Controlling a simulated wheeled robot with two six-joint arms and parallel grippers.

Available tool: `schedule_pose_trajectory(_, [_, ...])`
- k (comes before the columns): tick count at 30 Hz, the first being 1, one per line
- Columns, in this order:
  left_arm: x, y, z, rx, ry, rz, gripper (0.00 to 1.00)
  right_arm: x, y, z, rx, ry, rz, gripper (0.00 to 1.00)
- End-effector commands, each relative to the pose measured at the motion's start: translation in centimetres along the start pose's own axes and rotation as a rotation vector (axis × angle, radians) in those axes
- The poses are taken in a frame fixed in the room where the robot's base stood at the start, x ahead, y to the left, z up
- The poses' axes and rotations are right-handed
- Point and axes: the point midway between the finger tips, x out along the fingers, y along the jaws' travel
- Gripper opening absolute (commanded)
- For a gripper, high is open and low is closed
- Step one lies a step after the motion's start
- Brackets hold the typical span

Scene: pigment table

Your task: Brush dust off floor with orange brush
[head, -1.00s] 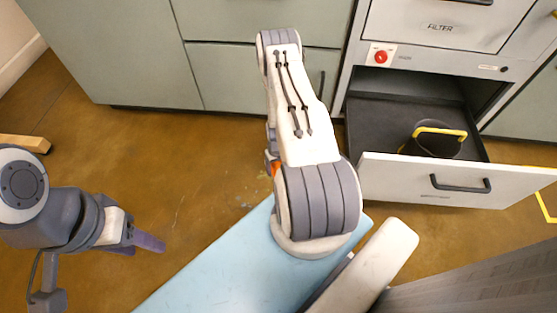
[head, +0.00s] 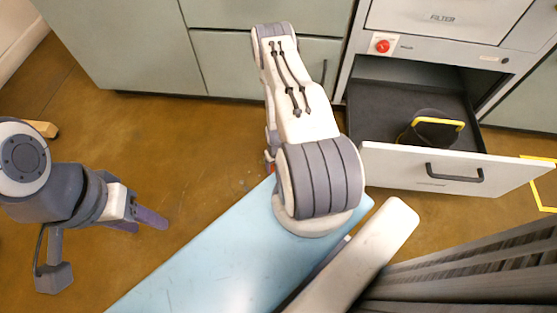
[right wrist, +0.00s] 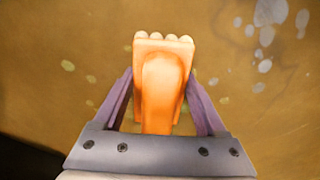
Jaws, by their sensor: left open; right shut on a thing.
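The orange brush (right wrist: 162,85) is held in my right gripper (right wrist: 162,95), between its two purple fingers, with the pale bristle tips at its far end. In the head view my right arm hides most of the brush and the right gripper; only a small orange bit (head: 271,168) shows beside the arm. Pale dust spots (right wrist: 264,66) lie on the brown floor (right wrist: 230,115) at the upper right of the right wrist view, with smaller flecks near the brush. I cannot tell whether the bristles touch the floor. My left gripper (head: 138,220) is open and empty over the floor at the left.
A light blue surface (head: 210,255) lies below my right arm. An open drawer (head: 455,172) at the right holds a dark bucket (head: 432,130) with a yellow handle. Green cabinets (head: 120,45) stand at the back. The floor at the left is mostly clear.

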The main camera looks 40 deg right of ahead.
Motion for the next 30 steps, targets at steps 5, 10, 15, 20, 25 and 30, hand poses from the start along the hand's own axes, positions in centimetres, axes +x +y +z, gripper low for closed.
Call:
schedule_pose_trajectory(5, [-0.3,0.0,0.0,0.0,0.0,0.0,0.5,0.4,-0.8,1.6,-0.008,-0.022,-0.005,0.14])
schedule_pose_trajectory(10, [-0.2,0.0,0.0,0.0,0.0,0.0,0.5,0.5,-0.8,1.7,-0.009,-0.024,-0.006,0.14])
schedule_pose_trajectory(15, [-0.4,0.0,0.0,0.0,0.0,0.0,0.5,0.2,-0.8,1.8,-0.01,-0.024,-0.006,0.14])
schedule_pose_trajectory(20, [-1.6,0.1,-0.1,0.0,0.0,0.0,0.5,-1.1,-0.7,1.6,-0.007,-0.02,-0.005,0.14])
schedule_pose_trajectory(25, [-3.3,0.2,-0.2,0.0,0.0,0.0,0.5,-3.0,-0.6,1.4,-0.004,-0.015,-0.004,0.14])
schedule_pose_trajectory(30, [-4.8,0.3,-0.3,0.0,0.0,0.0,0.5,-4.8,-0.5,1.2,-0.003,-0.011,-0.003,0.14])
